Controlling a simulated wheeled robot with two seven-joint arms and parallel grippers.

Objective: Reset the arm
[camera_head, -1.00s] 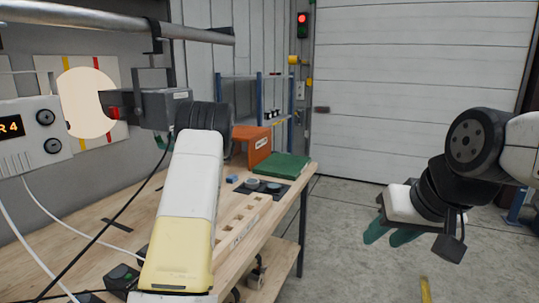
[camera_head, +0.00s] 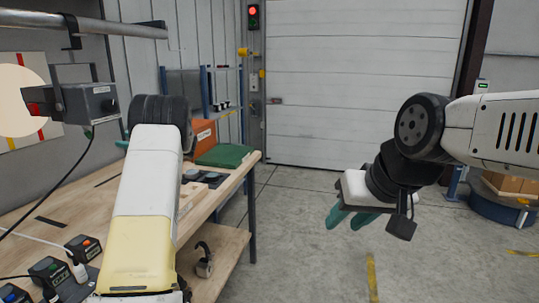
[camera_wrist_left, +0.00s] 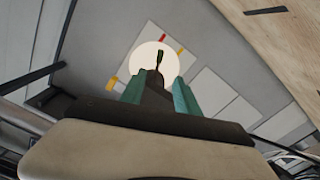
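My left arm (camera_head: 140,200) rises from the lower left over the workbench, with white and yellow covers and a black joint at its far end. Its gripper is mostly hidden behind that joint in the head view. In the left wrist view my left gripper (camera_wrist_left: 158,92) has its two green fingers apart. A dark device shows between them against a pale round disc, and no contact is visible. My right arm (camera_head: 470,130) comes in from the right. My right gripper (camera_head: 348,218) hangs over open floor, its green fingers slightly apart with nothing visible between them.
A grey device (camera_head: 90,103) hangs from an overhead rail (camera_head: 100,28) near my left arm. Floor before the shutter door (camera_head: 365,80) is clear.

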